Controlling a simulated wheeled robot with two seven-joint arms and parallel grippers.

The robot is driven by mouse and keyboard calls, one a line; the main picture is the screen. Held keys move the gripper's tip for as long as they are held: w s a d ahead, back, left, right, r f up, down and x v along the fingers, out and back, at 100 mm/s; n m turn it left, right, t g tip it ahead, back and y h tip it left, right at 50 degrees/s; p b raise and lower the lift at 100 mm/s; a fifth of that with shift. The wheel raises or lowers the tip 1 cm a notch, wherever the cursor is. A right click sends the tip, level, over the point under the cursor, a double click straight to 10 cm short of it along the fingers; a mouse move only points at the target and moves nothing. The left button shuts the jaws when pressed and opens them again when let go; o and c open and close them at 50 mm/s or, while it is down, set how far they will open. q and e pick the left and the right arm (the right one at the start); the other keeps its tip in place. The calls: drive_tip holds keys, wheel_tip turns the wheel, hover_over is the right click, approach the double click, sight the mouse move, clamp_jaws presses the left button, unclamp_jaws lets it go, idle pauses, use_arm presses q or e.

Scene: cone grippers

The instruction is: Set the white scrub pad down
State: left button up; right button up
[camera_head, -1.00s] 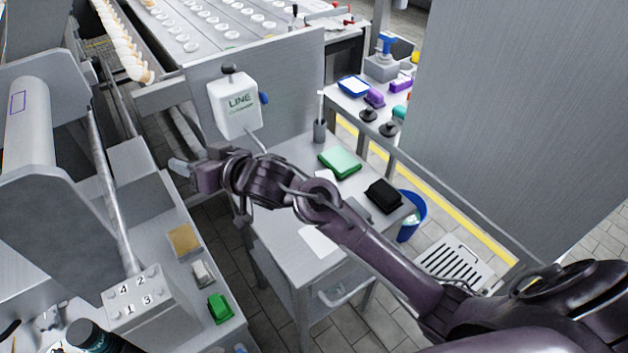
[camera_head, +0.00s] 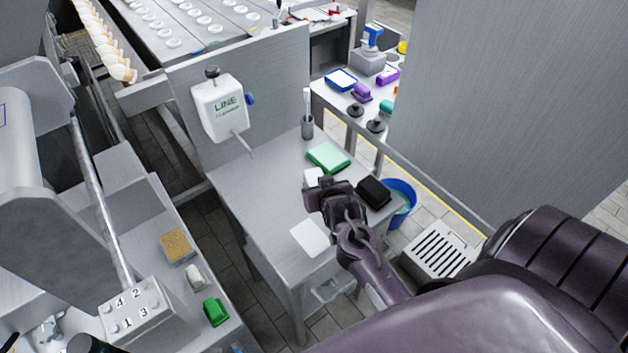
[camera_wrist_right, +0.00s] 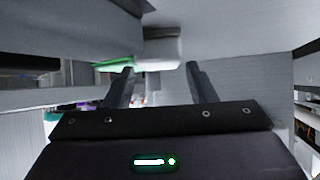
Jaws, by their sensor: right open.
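The white scrub pad (camera_head: 313,177) appears as a small white block on the steel table (camera_head: 258,192), beside a green pad (camera_head: 328,157). My right arm hides part of it in the head view. My right gripper (camera_head: 316,190) is low over the table, right by the white pad. In the right wrist view, the open, empty right gripper (camera_wrist_right: 160,68) has a white block (camera_wrist_right: 163,46) just beyond its fingertips, apparently the same pad. I cannot tell whether they touch. My left gripper is not in view.
A black block (camera_head: 373,192) lies right of my gripper, and a white sheet (camera_head: 310,237) lies in front. A cleaner dispenser (camera_head: 219,106) hangs on the back panel. A blue bucket (camera_head: 400,203) is beyond the right edge. The table's left part is clear.

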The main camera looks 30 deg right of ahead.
sight(316, 181)
drive_tip(key=p+x, duration=0.1)
drive_tip(key=x, duration=0.4)
drive_tip(key=shift+w+r, duration=0.1)
drive_tip(key=c, duration=0.7)
drive_tip(key=shift+r, duration=0.15)
